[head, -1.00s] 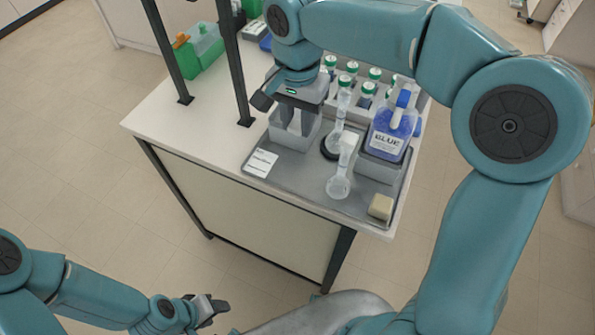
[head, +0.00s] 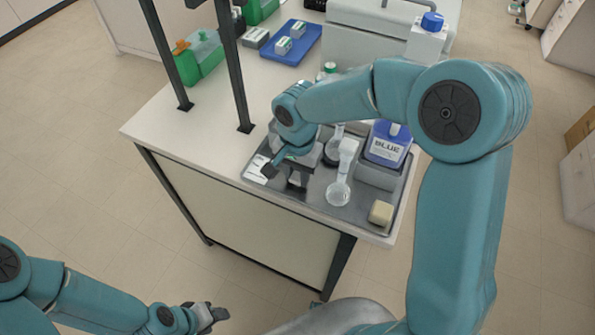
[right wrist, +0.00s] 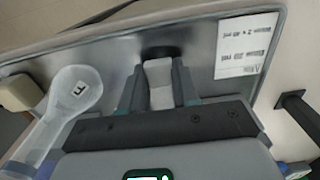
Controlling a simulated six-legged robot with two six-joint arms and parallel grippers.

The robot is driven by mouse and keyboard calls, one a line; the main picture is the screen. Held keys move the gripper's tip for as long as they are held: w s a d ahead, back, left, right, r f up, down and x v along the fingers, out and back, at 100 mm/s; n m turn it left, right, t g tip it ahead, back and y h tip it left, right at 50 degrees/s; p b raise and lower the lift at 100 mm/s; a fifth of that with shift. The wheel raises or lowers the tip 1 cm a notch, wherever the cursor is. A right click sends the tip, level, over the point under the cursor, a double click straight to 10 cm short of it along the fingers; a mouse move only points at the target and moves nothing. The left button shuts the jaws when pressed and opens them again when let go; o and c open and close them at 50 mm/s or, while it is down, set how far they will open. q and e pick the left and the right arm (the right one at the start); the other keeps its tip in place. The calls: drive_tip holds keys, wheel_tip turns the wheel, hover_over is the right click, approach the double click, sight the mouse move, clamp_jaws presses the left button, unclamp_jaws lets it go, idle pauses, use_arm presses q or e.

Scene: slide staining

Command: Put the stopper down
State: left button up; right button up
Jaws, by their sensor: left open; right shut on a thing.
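My right gripper (head: 297,180) is low over the front left part of the grey tray (head: 365,188). In the right wrist view its jaws (right wrist: 158,82) are shut on a small whitish stopper (right wrist: 159,88). A dark patch shows at the stopper's far end, over the tray surface; I cannot tell if it touches the tray. My left gripper (head: 212,314) is open and empty, away from the bench.
A white label card (head: 257,168) lies at the tray's left edge. Another flask (head: 335,140) stands behind, partly hidden. A bottle marked BLUE (head: 388,146) and a beige block (head: 381,212) are at the right. Black posts (head: 232,65) rise from the bench left of the tray.

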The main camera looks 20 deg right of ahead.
sight(297, 176)
drive_tip(key=shift+f, duration=0.15)
drive_tip(key=o, duration=1)
drive_tip(key=shift+r, duration=0.35)
wheel_tip(297, 176, up, 12)
drive_tip(key=shift+f, duration=0.15)
